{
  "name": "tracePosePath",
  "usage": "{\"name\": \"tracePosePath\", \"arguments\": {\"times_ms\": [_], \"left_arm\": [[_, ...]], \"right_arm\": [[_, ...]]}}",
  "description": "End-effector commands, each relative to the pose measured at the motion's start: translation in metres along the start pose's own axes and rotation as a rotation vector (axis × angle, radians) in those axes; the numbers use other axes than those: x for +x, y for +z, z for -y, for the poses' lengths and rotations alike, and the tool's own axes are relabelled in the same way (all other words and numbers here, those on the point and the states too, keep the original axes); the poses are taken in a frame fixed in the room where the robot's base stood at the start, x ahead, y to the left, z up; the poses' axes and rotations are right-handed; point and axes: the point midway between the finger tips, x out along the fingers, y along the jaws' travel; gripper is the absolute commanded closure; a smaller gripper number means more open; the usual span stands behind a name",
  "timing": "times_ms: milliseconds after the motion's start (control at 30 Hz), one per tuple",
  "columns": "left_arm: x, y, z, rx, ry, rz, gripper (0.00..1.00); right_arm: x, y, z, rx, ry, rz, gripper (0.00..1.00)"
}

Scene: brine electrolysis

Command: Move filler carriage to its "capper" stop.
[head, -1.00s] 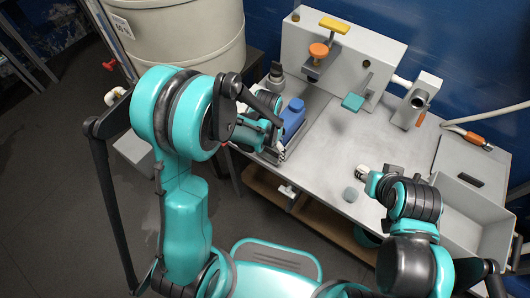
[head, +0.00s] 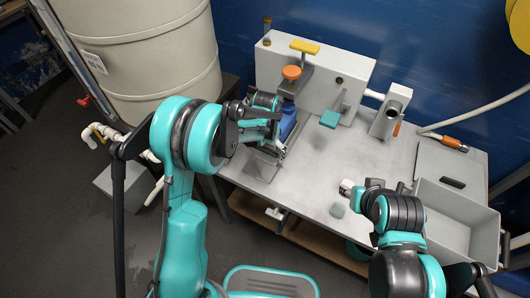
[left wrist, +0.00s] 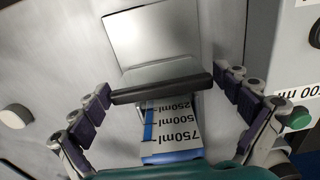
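The filler carriage shows in the head view as a blue block (head: 289,124) on a grey track, partly hidden by my left gripper (head: 266,112). In the left wrist view, a dark bar (left wrist: 160,89) on it spans the gap between the fingertips of that gripper (left wrist: 164,84). The fingers seem to bear on the bar's two ends. Below the bar is a white scale (left wrist: 172,123) marked 250ml, 500ml and 750ml. My right gripper (head: 352,188) is low over the bench, apart from the carriage; its fingers are too small to read.
A grey housing (head: 345,80) with an orange knob (head: 292,72), yellow handle (head: 305,46) and teal paddle (head: 330,119) stands behind the track. A grey bin (head: 455,215) is at right. A large beige tank (head: 145,50) stands at left. The bench middle (head: 330,160) is mostly clear.

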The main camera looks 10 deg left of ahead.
Motion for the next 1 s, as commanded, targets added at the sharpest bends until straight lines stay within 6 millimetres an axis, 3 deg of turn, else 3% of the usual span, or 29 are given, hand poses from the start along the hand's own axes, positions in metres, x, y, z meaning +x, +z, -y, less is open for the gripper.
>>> {"name": "tracePosePath", "arguments": {"times_ms": [333, 800, 1000], "left_arm": [[-0.009, 0.0, 0.0, 0.0, 0.0, 0.0, 0.0], [-0.101, 0.0, 0.0, 0.0, 0.0, 0.0, 0.0], [-0.118, 0.0, 0.0, 0.0, 0.0, 0.0, 0.0]], "right_arm": [[0.0, 0.0, 0.0, 0.0, 0.0, 0.0, 0.6], [0.0, 0.0, 0.0, 0.0, 0.0, 0.0, 0.6], [0.0, 0.0, 0.0, 0.0, 0.0, 0.0, 0.6]]}}
